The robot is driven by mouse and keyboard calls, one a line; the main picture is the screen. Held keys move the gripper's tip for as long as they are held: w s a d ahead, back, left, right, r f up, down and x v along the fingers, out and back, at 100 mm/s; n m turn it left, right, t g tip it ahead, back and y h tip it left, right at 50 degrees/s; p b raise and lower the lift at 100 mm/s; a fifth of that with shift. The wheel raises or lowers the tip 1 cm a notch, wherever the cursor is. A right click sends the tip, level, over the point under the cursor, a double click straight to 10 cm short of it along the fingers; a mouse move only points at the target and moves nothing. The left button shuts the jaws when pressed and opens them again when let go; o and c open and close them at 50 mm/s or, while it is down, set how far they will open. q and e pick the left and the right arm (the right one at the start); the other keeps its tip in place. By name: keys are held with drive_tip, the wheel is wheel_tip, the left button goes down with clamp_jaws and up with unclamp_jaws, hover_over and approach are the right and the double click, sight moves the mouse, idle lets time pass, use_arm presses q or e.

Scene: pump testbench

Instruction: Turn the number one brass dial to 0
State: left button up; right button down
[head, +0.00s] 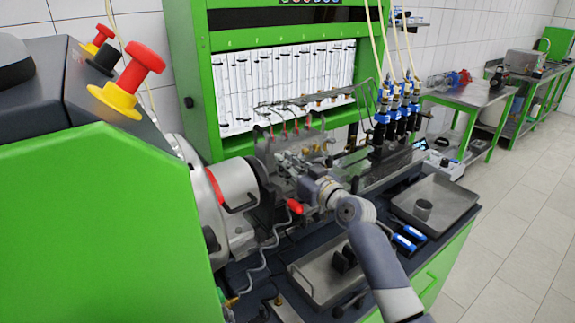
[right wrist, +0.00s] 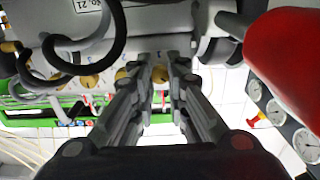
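Several brass dials sit in a row on the pump in the right wrist view, one at the left (right wrist: 90,81) and one between my fingertips (right wrist: 160,74). My left gripper is not in view.
A red part (right wrist: 290,60) is close on the right in the wrist view, and black loops (right wrist: 85,40) hang at the left. In the head view, metal trays (head: 440,200) and blue-handled tools (head: 408,238) lie on the bench. A green machine housing (head: 100,220) fills the left.

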drive_tip(key=shift+m, duration=1.4)
drive_tip(key=c, duration=1.8)
unclamp_jaws()
drive_tip(key=v, duration=1.2)
